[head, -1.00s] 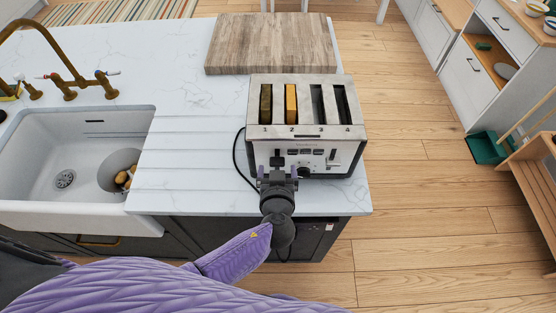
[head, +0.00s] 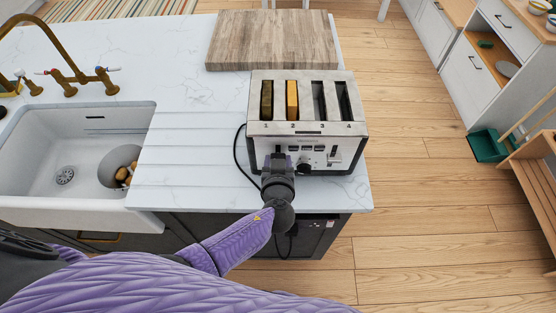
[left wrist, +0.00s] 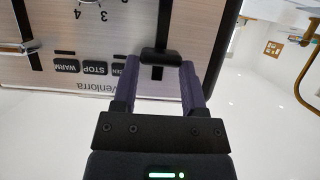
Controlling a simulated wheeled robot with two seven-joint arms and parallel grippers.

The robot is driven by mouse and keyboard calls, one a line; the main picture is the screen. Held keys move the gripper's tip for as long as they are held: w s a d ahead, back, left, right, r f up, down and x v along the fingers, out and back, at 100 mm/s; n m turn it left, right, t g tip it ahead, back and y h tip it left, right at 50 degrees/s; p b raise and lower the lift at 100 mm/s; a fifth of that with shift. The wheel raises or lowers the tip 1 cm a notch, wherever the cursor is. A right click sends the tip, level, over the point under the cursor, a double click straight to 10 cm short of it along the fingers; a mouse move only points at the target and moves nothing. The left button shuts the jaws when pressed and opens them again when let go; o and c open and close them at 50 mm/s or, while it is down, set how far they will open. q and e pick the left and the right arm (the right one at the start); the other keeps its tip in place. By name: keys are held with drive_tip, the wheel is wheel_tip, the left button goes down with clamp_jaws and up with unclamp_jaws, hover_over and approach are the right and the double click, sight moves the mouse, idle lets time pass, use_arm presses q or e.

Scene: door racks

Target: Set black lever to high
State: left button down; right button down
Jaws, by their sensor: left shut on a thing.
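A four-slot steel toaster (head: 330,130) stands on the counter, with bread in slots 1 and 2. Its left black lever (left wrist: 160,54) is on the front panel; in the upside-down left wrist view a short dark slot shows between it and the brand name. My left gripper (left wrist: 160,66) is shut on this lever, one purple finger on each side. In the head view the left gripper (head: 277,164) is against the toaster front and mostly hides the lever. A second lever (left wrist: 18,48) shows farther along the panel. My right gripper is not in view.
Buttons and a round knob (head: 304,168) are just right of the gripper. A wooden board (head: 270,40) lies behind the toaster. A sink (head: 30,150) and brass tap (head: 62,80) are to the left. The counter between sink and toaster is clear, except for a black cord.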

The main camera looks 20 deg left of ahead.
use_arm(q)
wheel_tip(320, 180, up, 2)
drive_tip(key=shift+r+p, duration=0.1)
drive_tip(key=shift+p, duration=0.5)
drive_tip(key=shift+w+r, duration=0.15)
drive_tip(key=shift+r, duration=0.15)
drive_tip(key=shift+c, duration=0.6)
unclamp_jaws()
drive_tip(key=v, duration=1)
drive_tip(key=shift+f, duration=0.1)
